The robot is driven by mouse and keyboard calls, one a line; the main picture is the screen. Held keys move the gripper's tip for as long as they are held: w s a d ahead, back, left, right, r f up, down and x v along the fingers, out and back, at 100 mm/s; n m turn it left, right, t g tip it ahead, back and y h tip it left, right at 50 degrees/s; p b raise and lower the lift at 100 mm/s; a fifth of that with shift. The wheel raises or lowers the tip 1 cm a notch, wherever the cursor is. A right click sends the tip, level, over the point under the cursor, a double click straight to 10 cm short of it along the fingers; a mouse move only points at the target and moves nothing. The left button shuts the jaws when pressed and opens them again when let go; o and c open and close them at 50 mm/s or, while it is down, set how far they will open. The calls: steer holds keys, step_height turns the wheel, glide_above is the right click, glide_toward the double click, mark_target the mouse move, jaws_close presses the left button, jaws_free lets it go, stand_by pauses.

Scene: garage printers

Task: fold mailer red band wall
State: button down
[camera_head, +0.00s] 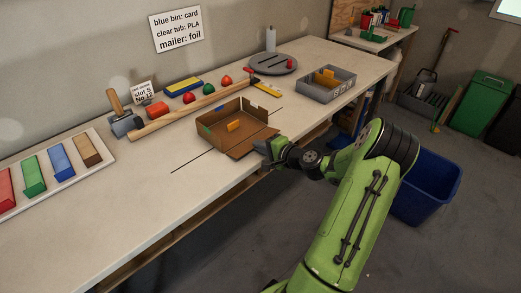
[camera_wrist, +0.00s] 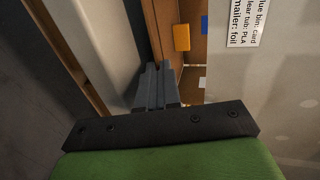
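The mailer is an open brown cardboard box (camera_head: 205,132) on the workbench, with its near-right wall flap (camera_head: 252,143) folded outward and down toward the bench's front edge. A small green mark shows on its left wall. An orange block (camera_head: 234,126) lies inside, and it also shows in the wrist view (camera_wrist: 181,37). I cannot make out a red band. My gripper (camera_head: 264,149) is at the outer edge of the lowered flap. In the wrist view its fingers (camera_wrist: 157,72) are together, tips beside the brown cardboard (camera_wrist: 153,28); whether they touch it is unclear.
A grey bin (camera_head: 327,88) with an orange block stands to the right. A white tray (camera_head: 101,141) of coloured blocks is at left. A blue bin (camera_head: 425,190) stands on the floor. The bench front-left is clear.

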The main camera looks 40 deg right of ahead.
steer(key=c, duration=1.3)
jaws_free()
steer(key=shift+s, duration=0.1)
steer(key=shift+f, duration=0.1)
